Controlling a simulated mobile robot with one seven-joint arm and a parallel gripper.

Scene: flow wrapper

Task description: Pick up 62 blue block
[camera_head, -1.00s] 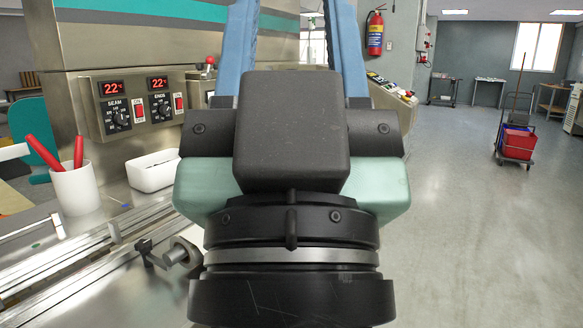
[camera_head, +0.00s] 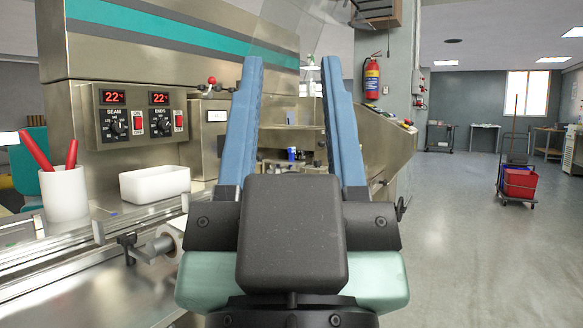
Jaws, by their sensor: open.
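My gripper (camera_head: 291,66) is in the middle of the view with its two long blue fingers pointing up and away, spread apart and empty. A small blue object (camera_head: 291,154) shows far off between the fingers, on a metal surface of the machine. It is too small to tell whether it is a block or to read any number on it. A tiny blue piece (camera_head: 113,213) also lies on the metal top at the left, below the white bin. I cannot tell what it is.
The steel wrapping machine (camera_head: 160,75) fills the left side. A white bin (camera_head: 158,184) and a white cup (camera_head: 64,195) with red-handled tools stand on it. A fire extinguisher (camera_head: 372,79) hangs on a pillar. Open floor lies at right, with a red-bucket cart (camera_head: 518,182) farther off.

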